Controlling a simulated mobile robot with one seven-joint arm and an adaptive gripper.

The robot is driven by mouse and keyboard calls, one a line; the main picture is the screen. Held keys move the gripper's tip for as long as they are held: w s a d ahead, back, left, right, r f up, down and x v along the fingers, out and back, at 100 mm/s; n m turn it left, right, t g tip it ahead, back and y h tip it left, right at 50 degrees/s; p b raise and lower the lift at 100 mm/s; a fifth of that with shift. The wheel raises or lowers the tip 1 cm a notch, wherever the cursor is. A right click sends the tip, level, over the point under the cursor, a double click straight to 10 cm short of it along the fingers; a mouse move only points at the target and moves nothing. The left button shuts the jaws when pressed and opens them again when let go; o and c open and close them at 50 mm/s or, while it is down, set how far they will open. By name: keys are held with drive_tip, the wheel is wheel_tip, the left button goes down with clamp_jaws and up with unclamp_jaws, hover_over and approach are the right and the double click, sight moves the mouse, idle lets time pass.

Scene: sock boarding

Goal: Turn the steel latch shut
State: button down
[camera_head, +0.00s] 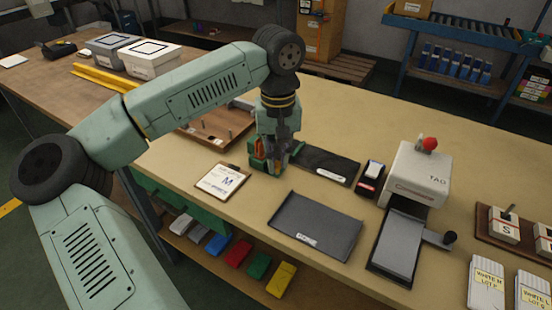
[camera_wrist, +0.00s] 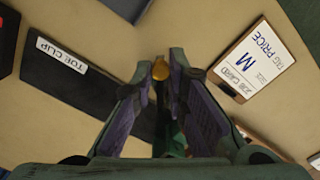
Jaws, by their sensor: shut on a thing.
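My gripper (camera_head: 273,165) is low over the table, between the clipboard card and a black mat. In the wrist view my gripper (camera_wrist: 160,80) has its fingertips closed around a small brass-coloured knob (camera_wrist: 160,69). The knob shows at the tips; what it is fixed to is hidden by the fingers. In the head view a green and orange piece (camera_head: 257,160) shows beside the fingers, partly covered by them. I cannot clearly pick out the steel latch; the gripper hides that spot.
The clipboard card marked M (camera_head: 222,181) lies left of the gripper. The mat labelled TOE CLIP (camera_wrist: 75,85) lies on the other side. A dark grey tray (camera_head: 316,226) is in front, and a white press (camera_head: 415,174) with a red knob stands right.

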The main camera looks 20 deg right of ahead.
drive_tip(key=n, duration=0.1)
drive_tip(key=d+n+b, duration=0.1)
drive_tip(key=n, duration=0.1)
drive_tip(key=n+b, duration=0.1)
drive_tip(key=n, duration=0.1)
drive_tip(key=shift+d+f, duration=0.1)
drive_tip(key=shift+d, duration=0.25)
drive_tip(key=n, duration=0.2)
drive_tip(key=d+n+b, duration=0.1)
drive_tip(key=n, duration=0.2)
drive_tip(key=shift+w+d+n, duration=0.3)
drive_tip(key=shift+w, duration=0.05)
drive_tip(key=c, duration=1.6)
unclamp_jaws()
drive_tip(key=shift+o, duration=0.2)
wheel_tip(320, 180, up, 12)
